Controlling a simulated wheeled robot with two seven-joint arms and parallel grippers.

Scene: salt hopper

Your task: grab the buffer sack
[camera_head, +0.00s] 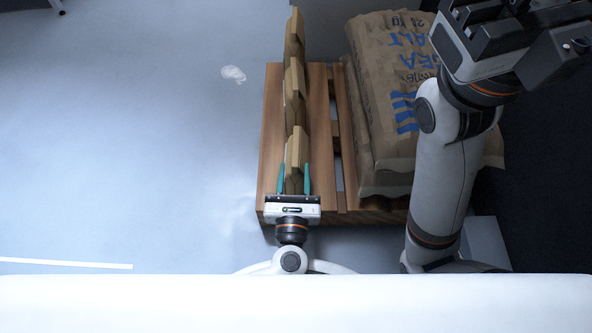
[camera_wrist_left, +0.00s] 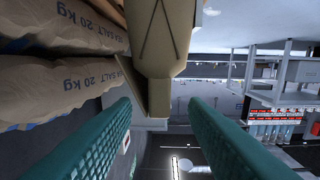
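Several tan, folded-top upright pieces stand in a row on a wooden pallet (camera_head: 322,90). They look like sacks, and I cannot tell for sure which is the buffer sack. My left gripper (camera_head: 294,166) is open, its two teal fingers on either side of the nearest tan sack (camera_head: 292,150) as seen from above. In the left wrist view the tan sack (camera_wrist_left: 162,40) hangs into the gap between the open fingers (camera_wrist_left: 160,100), with space on both sides. The fingers do not appear to touch it. My right gripper (camera_head: 505,40) is at the top right; its fingertips are not clear.
Brown sea salt sacks (camera_head: 385,60) with blue print lie stacked on the pallet's right side, partly behind my right arm. They also show at the left wrist view's left (camera_wrist_left: 60,85). A small white patch (camera_head: 234,74) lies on the open floor at left.

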